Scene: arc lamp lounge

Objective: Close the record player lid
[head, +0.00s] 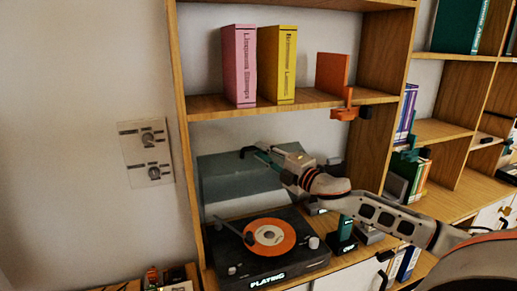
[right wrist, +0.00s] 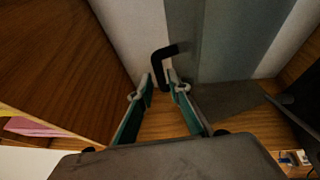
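The record player (head: 285,262) sits on the low shelf with an orange record (head: 270,237) on its platter. Its grey, see-through lid (head: 225,178) stands raised at the back. A black handle (head: 248,152) is at the lid's top edge. My right gripper (head: 262,153) is up by that edge, close to the handle. In the right wrist view the lid (right wrist: 240,40) is behind the black handle (right wrist: 158,62). The handle's lower end shows between the green fingertips, with gaps beside it, so the gripper (right wrist: 160,82) looks open. My left gripper is out of view.
A shelf above the lid holds a pink book (head: 240,66), a yellow book (head: 277,64) and an orange bookend (head: 332,74). A wooden upright (head: 190,170) stands left of the lid. A dark green and black object (head: 343,236) stands right of the player.

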